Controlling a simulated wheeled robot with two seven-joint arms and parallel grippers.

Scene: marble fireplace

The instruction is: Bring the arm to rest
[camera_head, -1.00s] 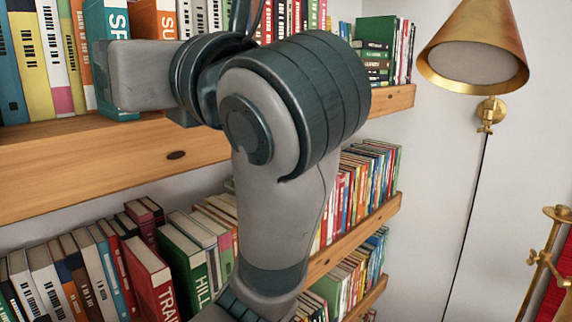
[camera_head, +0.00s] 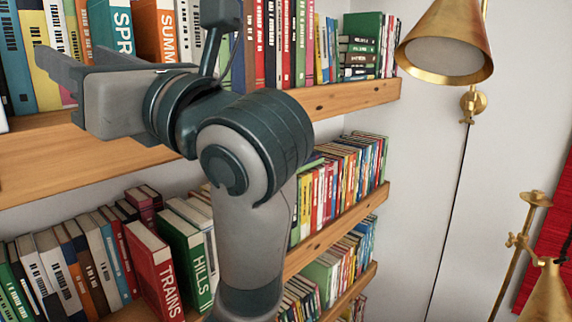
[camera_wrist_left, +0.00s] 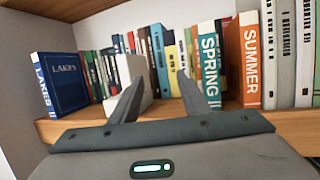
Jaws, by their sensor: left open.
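My left arm stands in front of the bookshelves in the head view, with its grey wrist at the height of the upper shelf. My left gripper (camera_head: 52,66) points to the left there, its dark fingers in front of the upper row of books. In the left wrist view the two fingers of the left gripper (camera_wrist_left: 155,92) are spread apart and hold nothing. Beyond them a white book (camera_wrist_left: 132,75) and other upright books stand on the shelf. My right gripper is in neither view.
The upper wooden shelf (camera_head: 345,94) holds SPRING (camera_head: 121,28) and SUMMER (camera_head: 164,28). The blue LAKES book (camera_wrist_left: 62,84) stands at the left in the wrist view. TRAINS (camera_head: 153,268) and HILLS (camera_head: 188,250) stand lower. A brass lamp (camera_head: 450,35) hangs at right, by bare wall.

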